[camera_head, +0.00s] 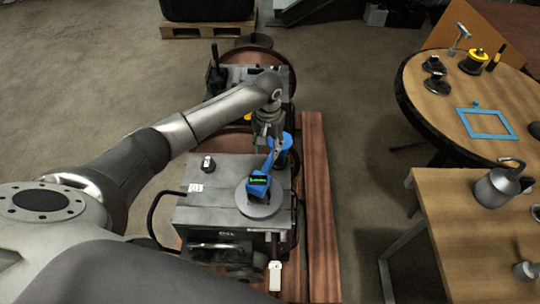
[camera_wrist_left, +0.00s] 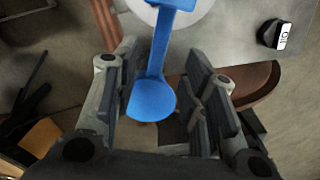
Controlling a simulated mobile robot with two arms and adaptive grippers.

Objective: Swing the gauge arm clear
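The blue gauge arm (camera_head: 280,148) runs from a boxy gauge with a lit green display (camera_head: 259,182) toward the far right corner of the engine block. The gauge sits over a round grey disc (camera_head: 262,207) on the block's top. My left gripper (camera_head: 272,142) is above the arm's far end. In the left wrist view, its fingers (camera_wrist_left: 160,92) stand apart on both sides of the blue arm's rounded end (camera_wrist_left: 151,100). Gaps show beside the narrow stem; I cannot tell whether the fingers touch the rounded end. My right gripper is not in view.
A black oil cap (camera_head: 208,163) stands on the engine block (camera_head: 215,187), left of the gauge; it also shows in the wrist view (camera_wrist_left: 277,36). A round wooden table (camera_head: 440,105) and a square table (camera_head: 455,235) stand right. Floor between is clear.

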